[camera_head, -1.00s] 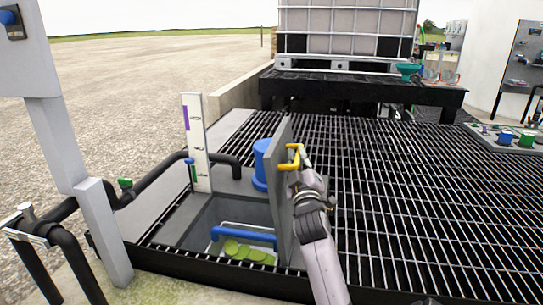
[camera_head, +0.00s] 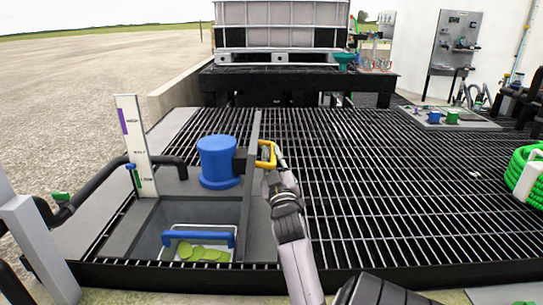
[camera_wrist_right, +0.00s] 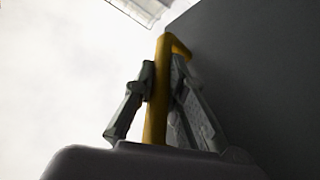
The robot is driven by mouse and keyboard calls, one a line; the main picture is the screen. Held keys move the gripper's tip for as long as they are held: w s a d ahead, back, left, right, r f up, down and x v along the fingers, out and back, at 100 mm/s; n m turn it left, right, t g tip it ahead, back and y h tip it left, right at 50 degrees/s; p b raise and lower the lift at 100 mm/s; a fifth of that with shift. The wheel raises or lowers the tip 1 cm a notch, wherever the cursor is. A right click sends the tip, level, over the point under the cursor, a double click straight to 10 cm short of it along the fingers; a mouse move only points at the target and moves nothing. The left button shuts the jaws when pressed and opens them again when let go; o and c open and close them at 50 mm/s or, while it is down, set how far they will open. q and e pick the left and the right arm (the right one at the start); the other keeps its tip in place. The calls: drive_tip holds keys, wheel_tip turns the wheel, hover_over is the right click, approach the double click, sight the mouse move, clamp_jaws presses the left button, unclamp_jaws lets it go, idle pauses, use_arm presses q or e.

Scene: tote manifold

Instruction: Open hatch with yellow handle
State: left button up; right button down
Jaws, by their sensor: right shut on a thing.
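The grey hatch lid (camera_head: 258,212) stands upright, seen almost edge-on, beside the open square pit in the head view. It also fills the right of the right wrist view (camera_wrist_right: 265,75). The yellow handle (camera_head: 266,151) sticks out from the lid's right face near its far top. My right gripper (camera_head: 271,168) is at the handle. In the right wrist view, the yellow handle (camera_wrist_right: 156,105) runs between the two fingers, and the gripper is shut on it. My left gripper is not in view.
The pit holds a tray with a blue handle (camera_head: 198,236) and green discs (camera_head: 204,253). A blue cylinder (camera_head: 218,162) stands behind it, left of the lid. A white gauge board (camera_head: 136,150) stands at left. Black grating (camera_head: 390,190) spreads right. A green hose (camera_head: 527,175) lies far right.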

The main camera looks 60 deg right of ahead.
drive_tip(key=c, duration=1.6)
unclamp_jaws()
drive_tip(key=shift+c, duration=0.2)
drive_tip(key=v, duration=1.2)
